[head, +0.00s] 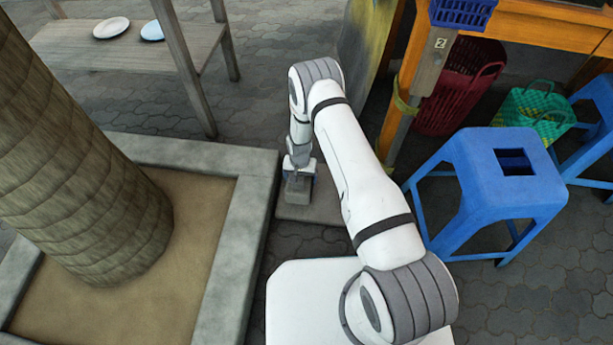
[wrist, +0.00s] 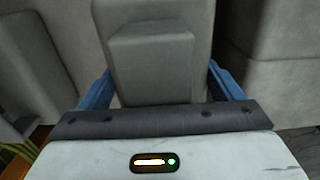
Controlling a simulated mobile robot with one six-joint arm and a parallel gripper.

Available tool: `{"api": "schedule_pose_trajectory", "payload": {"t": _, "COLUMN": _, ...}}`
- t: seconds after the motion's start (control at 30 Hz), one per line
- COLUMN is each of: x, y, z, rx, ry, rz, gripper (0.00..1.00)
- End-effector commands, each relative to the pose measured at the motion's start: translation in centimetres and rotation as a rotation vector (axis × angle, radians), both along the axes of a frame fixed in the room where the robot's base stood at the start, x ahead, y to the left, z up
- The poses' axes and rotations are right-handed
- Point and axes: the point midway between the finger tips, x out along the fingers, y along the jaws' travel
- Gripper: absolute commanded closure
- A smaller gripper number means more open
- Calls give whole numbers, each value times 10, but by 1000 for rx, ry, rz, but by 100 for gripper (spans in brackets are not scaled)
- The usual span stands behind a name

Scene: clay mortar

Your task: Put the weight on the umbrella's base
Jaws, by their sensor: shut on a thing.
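The weight (head: 297,195) is a small grey block. My gripper (head: 299,181) points down and is shut on it, between the planter wall and the wooden stand. In the wrist view the weight (wrist: 152,62) is a grey block with a raised step, between the blue fingers of my gripper (wrist: 160,88). A flat grey-brown slab (head: 322,208), which looks like the umbrella's base, lies on the paving under and beside the weight. My arm and the weight hide part of it. I cannot tell whether the weight touches the slab.
A stone planter (head: 235,225) with a thick trunk (head: 90,185) stands close on the left. A blue stool (head: 500,180), a dark red basket (head: 460,90) and a green basket (head: 535,112) are on the right. A wooden bench (head: 120,50) with plates is at upper left.

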Motion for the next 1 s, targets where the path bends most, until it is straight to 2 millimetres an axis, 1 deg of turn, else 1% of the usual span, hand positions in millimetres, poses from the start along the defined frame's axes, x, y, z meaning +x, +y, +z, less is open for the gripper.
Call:
{"api": "schedule_pose_trajectory", "payload": {"t": 0.2, "x": 2, "y": 1, "z": -24, "rx": 1, "ry": -4, "rz": 1, "gripper": 85}}
{"api": "schedule_pose_trajectory", "payload": {"t": 0.27, "x": 2, "y": 1, "z": -29, "rx": 1, "ry": -4, "rz": 1, "gripper": 85}}
{"api": "schedule_pose_trajectory", "payload": {"t": 0.67, "x": 2, "y": 1, "z": -31, "rx": 1, "ry": -4, "rz": 1, "gripper": 85}}
{"api": "schedule_pose_trajectory", "payload": {"t": 0.7, "x": -1, "y": 0, "z": -35, "rx": 0, "ry": 1, "rz": 1, "gripper": 13}}
{"api": "schedule_pose_trajectory", "payload": {"t": 0.87, "x": -1, "y": 0, "z": -34, "rx": 0, "ry": 1, "rz": 1, "gripper": 0}}
{"api": "schedule_pose_trajectory", "payload": {"t": 1.0, "x": -1, "y": 0, "z": -34, "rx": 0, "ry": 1, "rz": 1, "gripper": 0}}
